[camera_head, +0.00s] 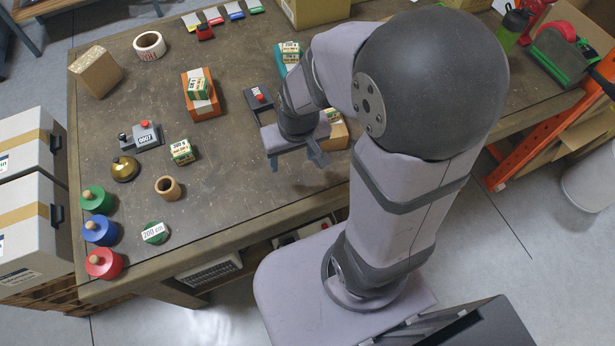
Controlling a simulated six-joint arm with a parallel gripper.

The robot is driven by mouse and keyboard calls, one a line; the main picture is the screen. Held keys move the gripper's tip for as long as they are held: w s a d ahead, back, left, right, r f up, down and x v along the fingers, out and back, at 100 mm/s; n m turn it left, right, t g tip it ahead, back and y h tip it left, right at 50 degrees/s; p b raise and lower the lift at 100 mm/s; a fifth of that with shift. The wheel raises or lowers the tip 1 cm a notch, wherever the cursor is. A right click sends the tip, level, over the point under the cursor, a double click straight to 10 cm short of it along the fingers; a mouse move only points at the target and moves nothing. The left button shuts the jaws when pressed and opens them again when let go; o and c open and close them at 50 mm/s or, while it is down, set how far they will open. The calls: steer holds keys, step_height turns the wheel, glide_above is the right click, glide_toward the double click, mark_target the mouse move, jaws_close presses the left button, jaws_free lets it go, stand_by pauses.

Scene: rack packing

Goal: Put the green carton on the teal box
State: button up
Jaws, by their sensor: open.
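The teal box (279,58) lies at the back middle of the table, partly hidden by my arm. Green-and-white cartons (290,47) sit on it, seemingly two, one in front of the other or stacked. Another green carton (199,88) sits on an orange box (204,109). A green carton (182,152) stands alone on the bare table, left of my gripper. Part of one more green-and-white carton (332,114) shows on a tan box (338,136) just right of my gripper. My gripper (296,159) is open and empty, above the table's front part.
A dark device with a red button (258,97) lies beside my wrist. A scale-like device (141,137), a brass bell (124,169), a brown cup (168,187), a tape roll (149,46) and coloured knobbed weights (100,230) occupy the left. Table is clear between the lone carton and my gripper.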

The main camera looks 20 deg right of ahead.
steer(key=s+r+g, duration=0.1)
steer(key=s+g, duration=0.1)
steer(key=s, duration=0.5)
steer(key=shift+s+d+r, duration=0.15)
steer(key=shift+s+d, duration=0.05)
steer(key=shift+d, duration=0.05)
steer(key=shift+r+p, duration=0.25)
steer(key=shift+p, duration=0.05)
